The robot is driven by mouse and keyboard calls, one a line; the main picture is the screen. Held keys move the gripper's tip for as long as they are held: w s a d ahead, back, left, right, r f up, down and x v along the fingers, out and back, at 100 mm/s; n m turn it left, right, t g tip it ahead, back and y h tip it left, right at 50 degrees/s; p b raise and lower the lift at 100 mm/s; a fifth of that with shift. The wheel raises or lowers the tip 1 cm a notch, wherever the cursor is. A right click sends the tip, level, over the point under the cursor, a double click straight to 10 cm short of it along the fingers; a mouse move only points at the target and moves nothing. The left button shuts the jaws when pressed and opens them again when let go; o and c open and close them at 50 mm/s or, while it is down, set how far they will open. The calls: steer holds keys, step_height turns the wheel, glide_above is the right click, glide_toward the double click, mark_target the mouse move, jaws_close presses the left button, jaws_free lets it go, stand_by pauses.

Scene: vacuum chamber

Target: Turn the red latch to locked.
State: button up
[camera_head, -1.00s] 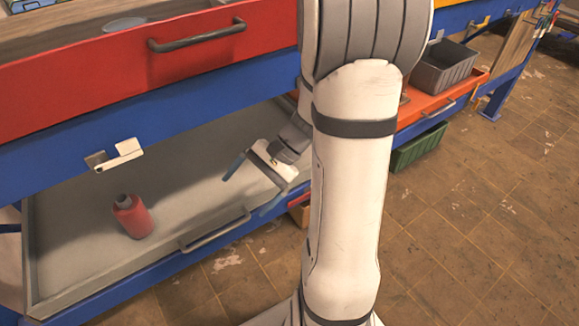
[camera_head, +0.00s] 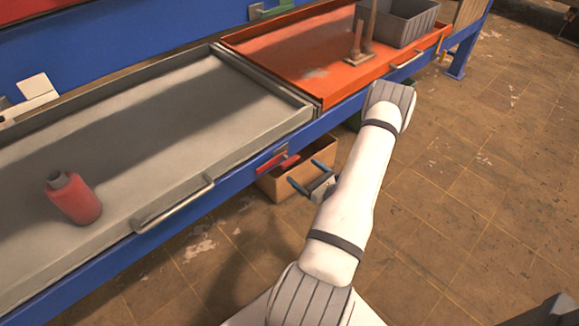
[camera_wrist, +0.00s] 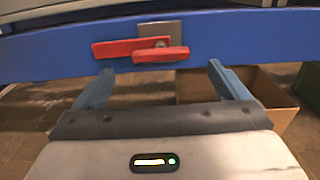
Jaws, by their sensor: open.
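The red latch (camera_head: 272,162) is on the blue front rail of the bench, below the seam between the grey drawer and the orange tray. In the wrist view the red latch (camera_wrist: 160,54) shows as a red bar lying level in front of another red piece, on a grey plate (camera_wrist: 170,29). My gripper (camera_head: 303,184) is in front of the rail, just below the latch. In the wrist view my gripper (camera_wrist: 160,72) has its blue fingers spread wide, one on each side of the latch and a little below it. It is empty. I cannot tell how far away the latch is.
A cardboard box (camera_head: 288,182) stands under the rail behind my gripper. The grey drawer (camera_head: 232,75) holds a red bottle (camera_head: 75,198). The orange tray (camera_head: 290,45) holds a grey bin (camera_head: 402,20). The floor at right is clear.

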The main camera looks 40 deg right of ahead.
mark_target(293, 162)
steer(key=w, duration=0.2)
steer(key=w+b, duration=0.1)
steer(key=w, duration=0.4)
steer(key=shift+w+a, duration=0.25)
steer(key=shift+c, duration=0.3)
